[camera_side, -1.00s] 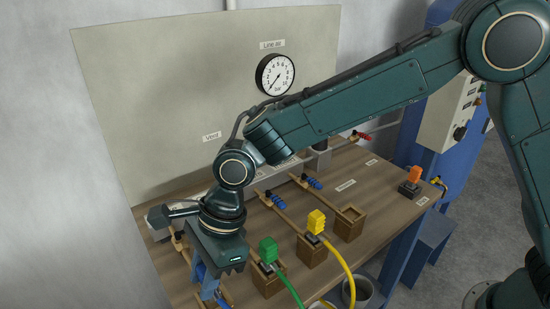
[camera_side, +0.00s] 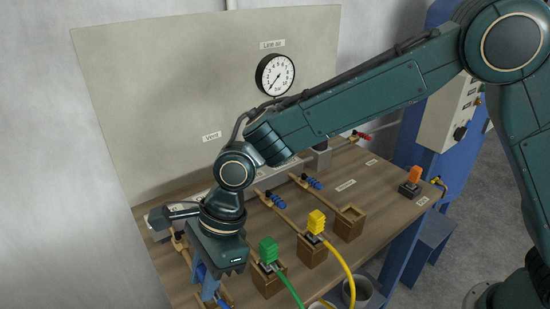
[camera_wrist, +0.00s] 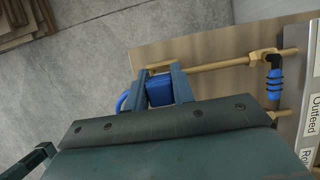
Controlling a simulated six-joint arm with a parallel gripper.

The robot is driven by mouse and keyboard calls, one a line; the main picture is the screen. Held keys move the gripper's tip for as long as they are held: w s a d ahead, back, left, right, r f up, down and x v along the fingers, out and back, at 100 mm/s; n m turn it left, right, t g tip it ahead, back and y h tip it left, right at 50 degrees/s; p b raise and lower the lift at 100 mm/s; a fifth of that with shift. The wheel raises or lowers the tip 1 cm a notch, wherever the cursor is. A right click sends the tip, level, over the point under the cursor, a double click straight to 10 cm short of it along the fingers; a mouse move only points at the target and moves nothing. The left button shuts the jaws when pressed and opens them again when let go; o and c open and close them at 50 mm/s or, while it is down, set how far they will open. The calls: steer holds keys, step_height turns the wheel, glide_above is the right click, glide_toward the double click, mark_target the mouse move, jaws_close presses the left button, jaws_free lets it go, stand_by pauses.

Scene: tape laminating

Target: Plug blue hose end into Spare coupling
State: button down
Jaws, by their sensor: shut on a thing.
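My gripper (camera_wrist: 160,88) is shut on the blue hose end (camera_wrist: 159,92), a blue block between its two fingers in the wrist view. A bit of blue hose (camera_wrist: 123,102) shows to the left of the fingers. In the side view my gripper (camera_side: 206,286) points down at the front left of the bench, and its wrist hides most of the blue end. A brass pipe (camera_wrist: 215,64) runs just beyond the fingers; I cannot tell whether the blue end touches anything. I cannot tell which fitting is the Spare coupling, as the small labels are unreadable.
A green hose end (camera_side: 268,249) and a yellow hose end (camera_side: 316,221) stand in wooden blocks right of my gripper. An empty wooden block (camera_side: 350,224) stands further right. A gauge (camera_side: 275,74) hangs on the back panel.

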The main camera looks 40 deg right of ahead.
steer(key=shift+f, duration=0.85)
stand_by(1.0)
steer(key=c, duration=0.6)
jaws_free()
steer(key=shift+r, duration=0.1)
steer(key=shift+r, duration=3.4)
steer(key=shift+d, duration=0.1)
